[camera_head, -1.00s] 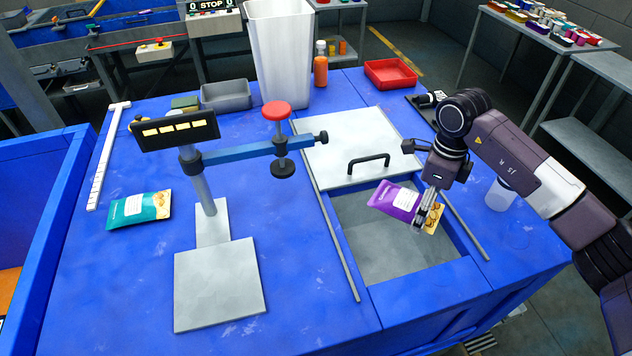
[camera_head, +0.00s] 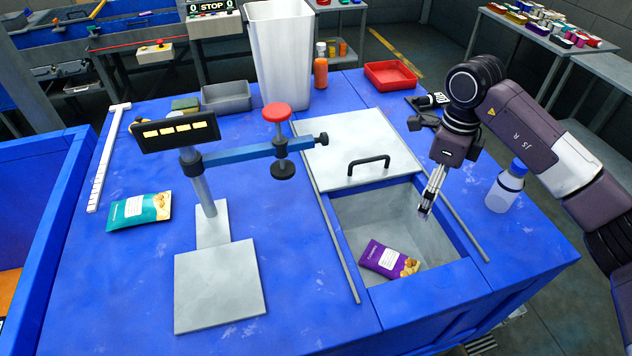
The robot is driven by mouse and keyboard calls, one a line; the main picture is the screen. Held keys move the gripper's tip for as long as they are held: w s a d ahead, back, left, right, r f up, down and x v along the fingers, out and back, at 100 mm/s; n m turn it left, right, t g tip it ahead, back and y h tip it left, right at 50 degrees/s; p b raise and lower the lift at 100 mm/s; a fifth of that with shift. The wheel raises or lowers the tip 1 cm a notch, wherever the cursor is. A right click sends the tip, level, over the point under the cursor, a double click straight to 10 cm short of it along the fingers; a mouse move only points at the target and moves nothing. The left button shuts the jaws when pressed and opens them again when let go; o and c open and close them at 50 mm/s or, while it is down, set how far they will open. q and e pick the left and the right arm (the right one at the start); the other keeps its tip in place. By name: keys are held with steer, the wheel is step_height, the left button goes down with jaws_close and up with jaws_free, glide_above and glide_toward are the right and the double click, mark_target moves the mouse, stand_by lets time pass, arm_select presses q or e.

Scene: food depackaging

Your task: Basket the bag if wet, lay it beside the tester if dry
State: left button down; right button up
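A purple bag (camera_head: 388,259) with a white label lies on the floor of the open sunken bin (camera_head: 375,213), near its front wall. My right gripper (camera_head: 425,214) hangs above the bin's right side, apart from the bag and empty. Its fingers are seen nearly edge-on. A teal bag (camera_head: 139,211) lies flat on the blue table, left of the tester. The tester (camera_head: 205,190) has a metal post, a yellow-lit display (camera_head: 175,132), a blue arm with a red knob (camera_head: 276,112) and a grey plate (camera_head: 219,284). My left gripper is out of view. Nothing in view clearly shows wetness.
A grey sliding lid (camera_head: 345,140) with a black handle covers the bin's back part, between two rails. A white-and-blue bottle (camera_head: 505,187) stands right of the bin. A red tray (camera_head: 390,75), grey tray (camera_head: 226,97) and tall white container (camera_head: 278,60) stand behind. The table's left front is clear.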

step_height(320, 180, up, 6)
stand_by(0.6)
